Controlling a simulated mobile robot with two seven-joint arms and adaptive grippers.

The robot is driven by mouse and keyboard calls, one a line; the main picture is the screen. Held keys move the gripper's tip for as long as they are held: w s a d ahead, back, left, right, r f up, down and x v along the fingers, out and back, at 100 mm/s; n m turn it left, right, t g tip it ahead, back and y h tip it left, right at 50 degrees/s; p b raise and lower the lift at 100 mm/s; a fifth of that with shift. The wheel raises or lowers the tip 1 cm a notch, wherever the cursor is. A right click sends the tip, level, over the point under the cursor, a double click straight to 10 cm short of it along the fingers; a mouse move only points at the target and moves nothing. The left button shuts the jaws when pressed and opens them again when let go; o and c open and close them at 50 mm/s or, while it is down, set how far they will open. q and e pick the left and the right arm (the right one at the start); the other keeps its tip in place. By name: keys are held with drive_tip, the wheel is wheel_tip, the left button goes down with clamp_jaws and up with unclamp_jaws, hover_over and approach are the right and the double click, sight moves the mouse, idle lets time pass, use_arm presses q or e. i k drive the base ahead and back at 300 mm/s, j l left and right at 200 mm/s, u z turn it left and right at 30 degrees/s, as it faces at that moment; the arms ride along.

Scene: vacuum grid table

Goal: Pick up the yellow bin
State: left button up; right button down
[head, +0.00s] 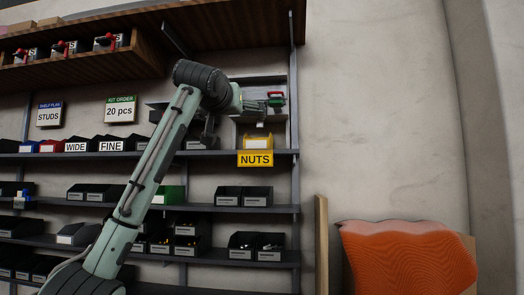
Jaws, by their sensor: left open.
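The yellow bin (257,140) stands on the upper rack shelf at its right end, just above the yellow NUTS label (255,159). It is small in the head view, and its contents cannot be made out. My left arm reaches up from the lower left. My left gripper (268,102) is open in front of the rack, above the yellow bin in the picture. It appears apart from the bin, but the distance in depth is hard to tell. My right gripper is not in view.
Dark bins fill the lower shelves (275,209), with a green bin (169,194) behind my arm. A rack post (294,120) stands close right of the yellow bin. A wooden shelf (230,27) hangs above. An orange item (405,258) is at lower right.

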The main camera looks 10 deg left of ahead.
sight(250, 143)
drive_tip(key=i, duration=1.15)
